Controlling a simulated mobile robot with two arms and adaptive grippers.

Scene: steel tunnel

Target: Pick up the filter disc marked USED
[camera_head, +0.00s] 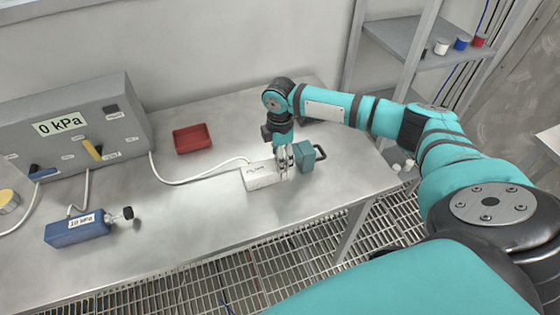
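My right gripper (283,150) points down at the white filter housing (260,176) on the steel bench. Its fingers overlap round, pale metal edges at the housing's right end, beside a teal block (304,158) with a dark handle. I cannot tell whether the fingers are open or shut, or whether they hold anything. No disc with a readable USED mark shows; a disc could be hidden by the gripper or inside the housing. My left gripper is not in view.
A red tray (193,141) stands behind the housing on the bench (190,222). A grey panel (70,125) reading 0 kPa and a blue pump-like box (78,229) stand left, joined to hoses. A shelf (408,42) stands at back right. The bench's front middle is clear.

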